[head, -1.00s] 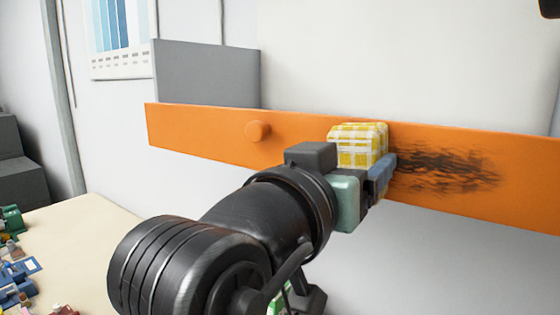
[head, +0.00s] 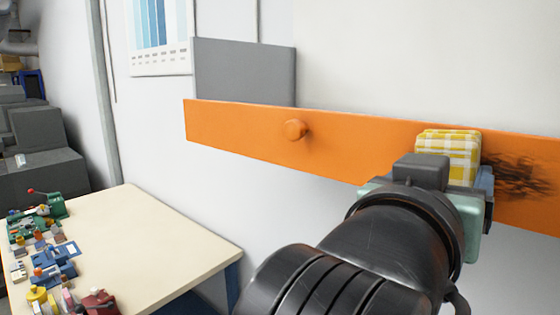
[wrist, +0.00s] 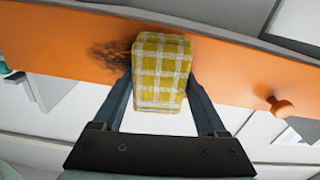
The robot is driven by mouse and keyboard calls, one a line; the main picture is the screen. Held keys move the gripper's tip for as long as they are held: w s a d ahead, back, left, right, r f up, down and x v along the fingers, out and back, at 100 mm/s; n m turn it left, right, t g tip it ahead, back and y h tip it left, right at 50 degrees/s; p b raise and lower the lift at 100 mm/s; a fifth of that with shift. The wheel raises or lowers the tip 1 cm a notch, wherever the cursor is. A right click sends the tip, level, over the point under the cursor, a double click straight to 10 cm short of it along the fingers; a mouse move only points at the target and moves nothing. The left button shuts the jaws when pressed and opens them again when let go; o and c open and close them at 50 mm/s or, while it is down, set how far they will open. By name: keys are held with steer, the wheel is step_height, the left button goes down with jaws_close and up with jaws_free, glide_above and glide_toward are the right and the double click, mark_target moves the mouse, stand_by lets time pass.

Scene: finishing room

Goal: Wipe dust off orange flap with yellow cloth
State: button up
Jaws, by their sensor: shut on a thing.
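The orange flap (head: 350,146) is a long band across the wall, with a round orange knob (head: 294,130) near its left end. A dark dust smear (head: 525,178) lies on the flap at the right edge of the head view. My gripper (wrist: 162,98) is shut on the yellow checked cloth (head: 448,154), a folded pad. In the wrist view the cloth (wrist: 160,68) lies over the flap (wrist: 225,68), at the edge of the smear (wrist: 112,54). I cannot tell whether it touches the flap. The cloth and gripper hide part of the flap.
A cream table (head: 150,232) with several small coloured parts (head: 55,262) stands at the lower left. A grey panel (head: 245,72) rises behind the flap's left end. Grey boxes (head: 40,150) stand at the far left. The wall below the flap is clear.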

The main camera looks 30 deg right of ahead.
steer(key=shift+s+d+p, duration=0.25)
steer(key=shift+s+d, duration=0.3)
steer(key=shift+s, duration=0.7)
steer(key=shift+s+d+p, duration=0.2)
steer(key=shift+s+d, duration=0.3)
steer(key=shift+s, duration=0.7)
steer(key=shift+s+d+p, duration=0.25)
steer(key=shift+s+d, duration=0.3)
steer(key=shift+s, duration=0.7)
steer(key=shift+s+d+f+b, duration=0.2)
steer(key=shift+s+d+b, duration=0.05)
steer(key=shift+s+b, duration=0.5)
steer(key=shift+s+d+r+b, duration=0.15)
steer(key=shift+s+r+b, duration=0.1)
steer(key=shift+s+b, duration=0.05)
steer(key=shift+w, duration=0.1)
steer(key=w+a, duration=0.3)
steer(key=w, duration=0.4)
steer(key=w+a, duration=0.3)
steer(key=w, duration=0.4)
steer(key=shift+v, duration=2.95)
